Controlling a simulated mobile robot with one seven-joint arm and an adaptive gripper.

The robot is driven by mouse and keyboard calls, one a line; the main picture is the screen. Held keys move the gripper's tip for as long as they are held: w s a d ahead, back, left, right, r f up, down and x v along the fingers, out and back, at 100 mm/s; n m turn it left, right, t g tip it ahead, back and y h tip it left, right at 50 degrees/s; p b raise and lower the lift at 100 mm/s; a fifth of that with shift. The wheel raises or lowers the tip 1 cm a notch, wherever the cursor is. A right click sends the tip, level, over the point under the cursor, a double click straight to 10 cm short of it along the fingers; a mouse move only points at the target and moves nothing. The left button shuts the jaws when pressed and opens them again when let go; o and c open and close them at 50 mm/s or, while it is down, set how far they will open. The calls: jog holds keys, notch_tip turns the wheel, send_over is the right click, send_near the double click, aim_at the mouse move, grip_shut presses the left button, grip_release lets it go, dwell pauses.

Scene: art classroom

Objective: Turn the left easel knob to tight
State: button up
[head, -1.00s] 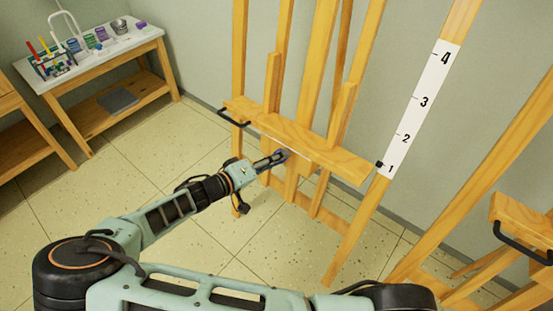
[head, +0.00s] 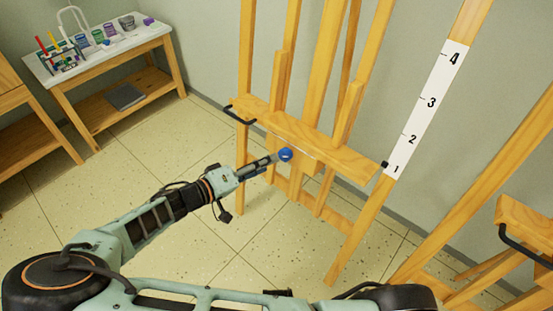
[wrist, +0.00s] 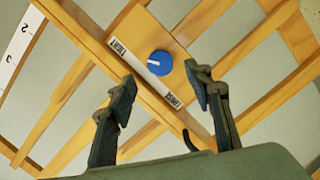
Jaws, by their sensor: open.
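The blue easel knob (head: 285,154) is below the wooden ledge of the left easel (head: 306,138). In the wrist view the round knob (wrist: 161,63) has a short white mark on its left half. A white label strip (wrist: 142,72) beside it reads TIGHT at its upper-left end and LOOSE at its lower-right end. My gripper (head: 273,160) is open, its tips just left of the knob in the head view. In the wrist view the knob appears between the spread fingertips of my gripper (wrist: 159,72). I see no clear contact, and the fingers are empty.
A number scale (head: 427,110) runs along the easel's right leg. A second easel ledge (head: 524,220) with a black handle is at the right. A table (head: 90,55) with art supplies stands at the back left. The floor (head: 150,140) between is open.

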jog(key=v, duration=0.5)
dwell(0.4)
